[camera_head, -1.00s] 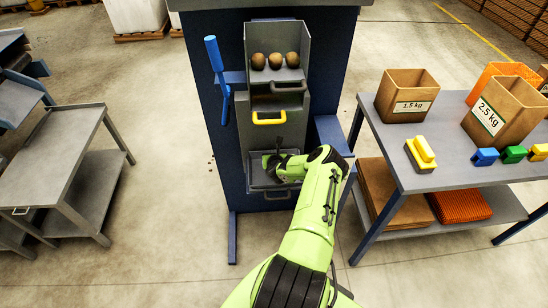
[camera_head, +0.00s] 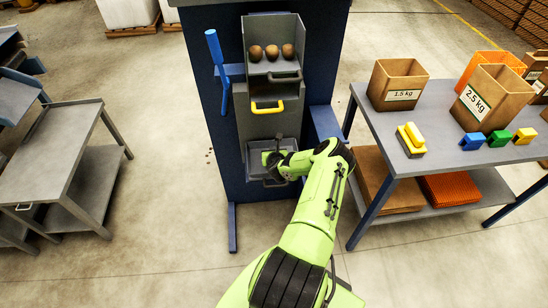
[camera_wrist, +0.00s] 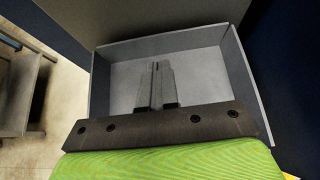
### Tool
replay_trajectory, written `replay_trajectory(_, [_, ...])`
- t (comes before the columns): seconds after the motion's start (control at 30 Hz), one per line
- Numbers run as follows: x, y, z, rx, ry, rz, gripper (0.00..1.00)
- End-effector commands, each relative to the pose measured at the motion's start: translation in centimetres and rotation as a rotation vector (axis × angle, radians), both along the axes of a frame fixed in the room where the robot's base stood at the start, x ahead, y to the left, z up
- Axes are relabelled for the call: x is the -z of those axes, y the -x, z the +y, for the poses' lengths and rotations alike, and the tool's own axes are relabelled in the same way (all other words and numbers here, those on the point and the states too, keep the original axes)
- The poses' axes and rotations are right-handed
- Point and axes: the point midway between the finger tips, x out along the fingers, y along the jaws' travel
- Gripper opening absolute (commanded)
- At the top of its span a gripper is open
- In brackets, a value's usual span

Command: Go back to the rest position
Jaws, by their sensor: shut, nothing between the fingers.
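My gripper (camera_wrist: 156,88) is shut and empty in the wrist view, its two fingers together over a grey tray (camera_wrist: 210,60). The tray looks empty where I can see into it. In the head view my green arm reaches forward to the lower tray (camera_head: 252,165) of the blue grader (camera_head: 222,150); the fingertips are too small there to make out. Whether the fingers touch the tray cannot be told.
Several potatoes (camera_head: 271,52) lie in the grader's top bin. A yellow handle (camera_head: 267,110) is below it, a blue lever (camera_head: 214,50) at left. A table (camera_head: 440,140) with boxes stands right, a grey cart (camera_head: 60,150) left.

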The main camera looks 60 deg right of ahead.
Motion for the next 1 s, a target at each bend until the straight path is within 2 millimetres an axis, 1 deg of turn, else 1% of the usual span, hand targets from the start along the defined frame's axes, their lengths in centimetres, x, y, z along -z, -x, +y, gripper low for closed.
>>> replay_trajectory(0.03, [-0.7,0.5,0.5,0.0,-0.002,0.0,0.0])
replay_trajectory(0.23, [-2.6,2.6,2.9,-0.002,-0.002,0.002,0.0])
replay_trajectory(0.4, [-3.6,4.0,4.4,-0.001,-0.001,0.003,0.0])
replay_trajectory(0.77, [-3.7,4.2,4.6,-0.001,-0.001,0.002,0.0])
replay_trajectory(0.83, [-4.0,3.9,4.7,-0.017,0.006,0.008,0.0])
replay_trajectory(0.87, [-4.4,3.4,4.9,-0.045,0.02,0.021,0.0])
replay_trajectory(0.93, [-6.5,1.4,5.9,-0.181,0.081,0.081,0.0])
replay_trajectory(0.97, [-7.7,0.2,6.7,-0.269,0.123,0.122,0.0])
replay_trajectory(1.0, [-9.6,-1.5,8.0,-0.405,0.191,0.188,0.0])
